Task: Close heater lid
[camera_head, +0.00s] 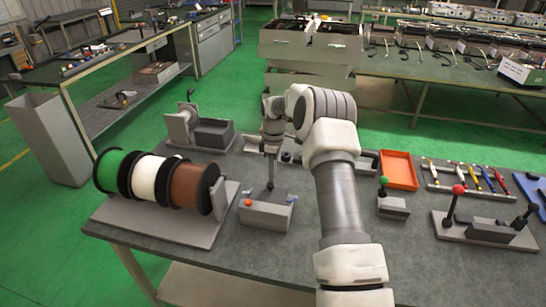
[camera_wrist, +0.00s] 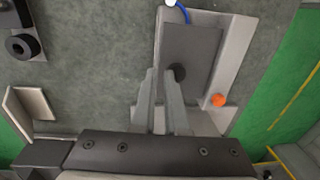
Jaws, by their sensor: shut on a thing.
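The heater (camera_head: 262,219) is a small light-grey box with an orange button, near the front edge of the table. In the wrist view its base (camera_wrist: 238,30) surrounds a darker grey lid panel (camera_wrist: 199,45). A dark handle with a round end (camera_wrist: 177,71) stands out from the lid. My gripper (camera_head: 271,152) is above the heater, with the handle running down from it to the box. In the wrist view my gripper's fingertips (camera_wrist: 163,73) are shut on the handle. The lid's exact angle is hard to tell from these views.
Left of the heater stands a rack of green, white and brown spools (camera_head: 155,180). To the right are a small box with a green-knobbed lever (camera_head: 392,207), an orange tray (camera_head: 398,170) and a red-knobbed lever device (camera_head: 485,232). The table front is mostly clear.

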